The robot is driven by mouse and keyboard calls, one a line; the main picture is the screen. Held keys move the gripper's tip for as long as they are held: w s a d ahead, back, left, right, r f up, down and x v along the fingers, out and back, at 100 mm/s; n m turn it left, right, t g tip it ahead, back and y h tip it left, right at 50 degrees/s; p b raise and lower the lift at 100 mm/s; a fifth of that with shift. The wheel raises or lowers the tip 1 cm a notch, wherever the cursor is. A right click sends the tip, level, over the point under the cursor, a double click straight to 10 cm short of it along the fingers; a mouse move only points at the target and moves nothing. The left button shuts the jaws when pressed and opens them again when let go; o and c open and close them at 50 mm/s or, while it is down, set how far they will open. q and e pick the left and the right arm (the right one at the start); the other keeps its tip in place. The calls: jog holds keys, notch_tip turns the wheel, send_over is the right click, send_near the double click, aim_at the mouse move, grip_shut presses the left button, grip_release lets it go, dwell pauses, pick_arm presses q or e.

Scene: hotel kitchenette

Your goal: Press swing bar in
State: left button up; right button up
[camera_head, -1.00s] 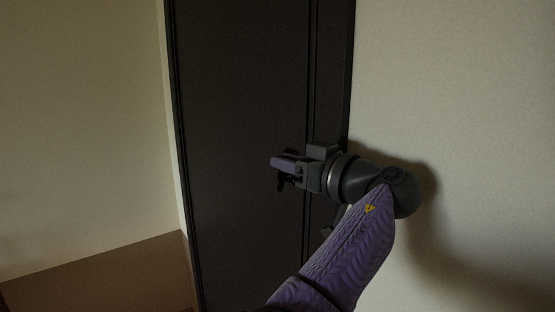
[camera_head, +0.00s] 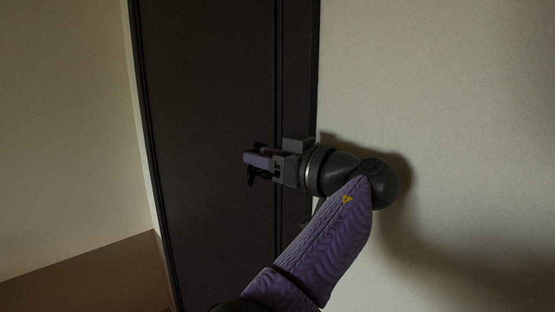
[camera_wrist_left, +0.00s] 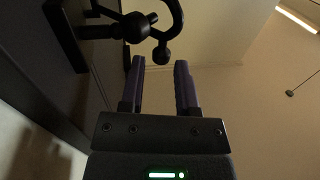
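The swing bar (camera_wrist_left: 161,54) shows in the left wrist view as a dark curved bar with a round knob at its end, close beyond my fingertips. Its dark mount (camera_wrist_left: 95,32) is on the door side, at the left. My left gripper (camera_wrist_left: 159,68) is open, with a clear gap between its two purple fingers and nothing between them. In the head view my left gripper (camera_head: 250,167) points left in front of the dark door (camera_head: 215,90). Small dark parts by the fingers there are too unclear to name. My right gripper is out of view.
A pale wall (camera_head: 440,80) stands right of the door, close to my left wrist, which throws a shadow on it. Another pale wall (camera_head: 60,120) is at the left, with a brown surface (camera_head: 90,275) below it. The space left of the gripper looks free.

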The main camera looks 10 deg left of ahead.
pick_arm(q)
jog(key=p+v, duration=0.2)
jog(key=v, duration=0.4)
jog(key=shift+p, duration=0.3)
jog(key=shift+d, duration=0.1)
